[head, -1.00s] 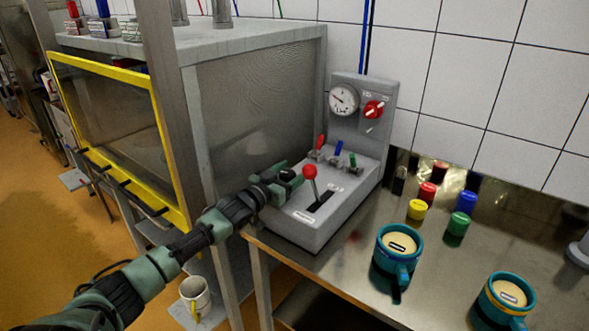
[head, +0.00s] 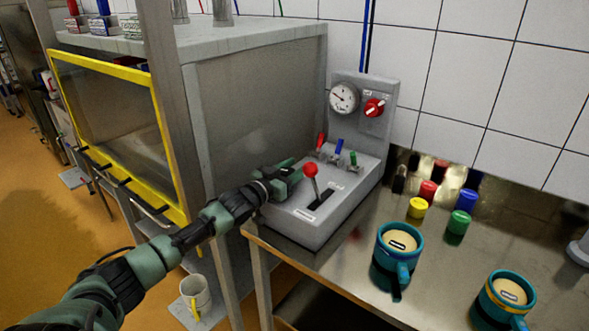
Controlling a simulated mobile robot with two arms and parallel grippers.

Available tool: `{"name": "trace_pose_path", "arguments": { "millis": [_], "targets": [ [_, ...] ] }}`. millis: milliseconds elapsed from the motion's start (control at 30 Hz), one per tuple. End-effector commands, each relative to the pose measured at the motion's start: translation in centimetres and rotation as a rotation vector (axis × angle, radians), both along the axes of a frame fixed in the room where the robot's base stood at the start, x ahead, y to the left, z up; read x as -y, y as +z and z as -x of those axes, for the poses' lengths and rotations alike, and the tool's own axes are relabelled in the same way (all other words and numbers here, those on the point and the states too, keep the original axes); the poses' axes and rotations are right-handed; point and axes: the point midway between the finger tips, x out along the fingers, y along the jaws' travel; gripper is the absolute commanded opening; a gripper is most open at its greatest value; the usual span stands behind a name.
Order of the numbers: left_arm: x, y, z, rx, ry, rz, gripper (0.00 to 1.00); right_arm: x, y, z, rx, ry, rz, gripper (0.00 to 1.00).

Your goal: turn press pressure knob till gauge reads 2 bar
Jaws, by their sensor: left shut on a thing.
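The grey press control box (head: 305,228) stands on the metal bench. Its upright panel carries a round white gauge (head: 343,98) and a red pressure knob (head: 374,108) to the gauge's right. The gauge figures are too small to read; its dark needle points to the upper left. A lever with a red ball (head: 310,170) stands in a slot on the box top. My left gripper (head: 296,172) is at this lever, apart from the pressure knob, and is shut on the lever; its fingertips are partly hidden beside the ball. My right gripper is out of view.
Small red, blue and green levers (head: 339,147) stand between the gripper and the panel. A grey cabinet (head: 255,110) with a yellow-framed front is at left.

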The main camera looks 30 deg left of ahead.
Motion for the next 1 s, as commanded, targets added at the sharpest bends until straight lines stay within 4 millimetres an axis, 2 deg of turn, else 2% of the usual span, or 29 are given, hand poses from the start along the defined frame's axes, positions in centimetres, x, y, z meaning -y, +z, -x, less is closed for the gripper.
{"name": "trace_pose_path", "arguments": {
  "millis": [300,1000],
  "targets": [
    [0.1,0.2,0.0,0.003,-0.136,-0.009,0.02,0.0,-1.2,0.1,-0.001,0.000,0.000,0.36],
    [1.1,0.0,0.4,0.002,-0.458,0.000,0.02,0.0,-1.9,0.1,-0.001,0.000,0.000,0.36]
  ]
}}
